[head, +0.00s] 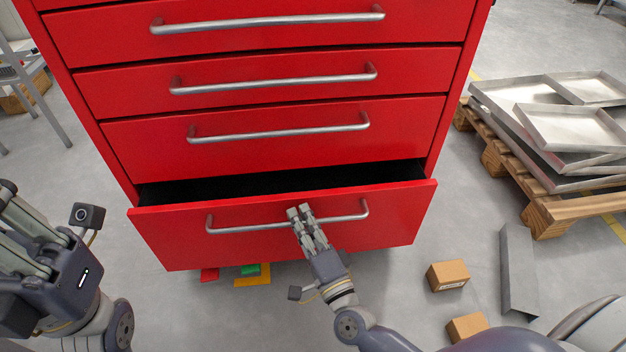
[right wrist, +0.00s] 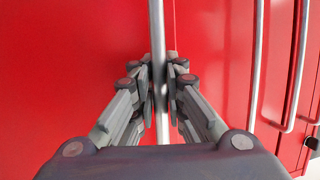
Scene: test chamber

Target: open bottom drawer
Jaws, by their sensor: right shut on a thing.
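A red drawer cabinet (head: 275,64) with silver bar handles stands straight ahead. Its bottom drawer (head: 285,245) is pulled partly out, and a dark gap shows above its front. My right gripper (head: 300,211) is shut on the bottom drawer's handle (head: 245,228), near the middle of the bar. In the right wrist view the fingers (right wrist: 160,80) lie on both sides of the handle bar (right wrist: 156,30). My left gripper (head: 20,225) is at the left edge, away from the cabinet. Its fingertips are partly cut off, so its opening is unclear.
A wooden pallet (head: 549,210) with metal trays (head: 570,127) stands to the right. Cardboard boxes (head: 447,275) and a grey metal channel (head: 517,270) lie on the floor at right. Small red, green and yellow items (head: 252,281) lie below the drawer.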

